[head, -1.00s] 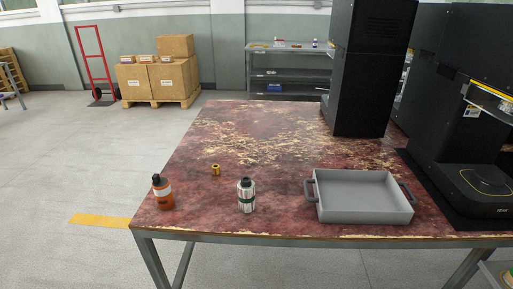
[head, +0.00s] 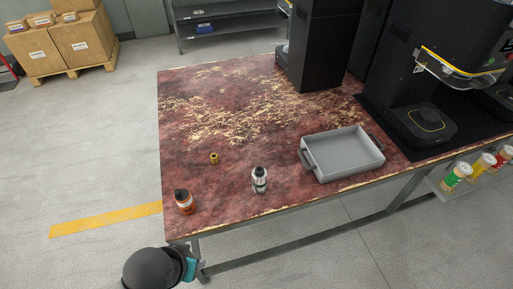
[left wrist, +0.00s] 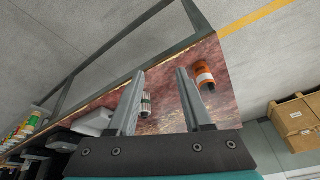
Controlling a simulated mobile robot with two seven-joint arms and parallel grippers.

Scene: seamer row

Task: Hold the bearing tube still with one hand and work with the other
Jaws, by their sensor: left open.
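A silver bottle (head: 260,180) with a black cap and a dark green band stands upright near the table's front edge. It also shows in the left wrist view (left wrist: 146,104). A small brass-coloured cylinder (head: 214,158) stands behind and left of it. An orange bottle (head: 184,202) with a black cap and white label stands at the front left corner; it also shows in the left wrist view (left wrist: 204,76). I cannot tell which is the bearing tube. My left gripper (left wrist: 160,72) is open and empty, pointing toward the table, apart from the bottles. My right gripper is out of view.
A grey tray (head: 307,158) with handles sits empty, right of the silver bottle. Black machines stand at the back and right of the worn red table (head: 215,100). Cans (head: 457,175) stand on a lower shelf at right. The table's middle is clear.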

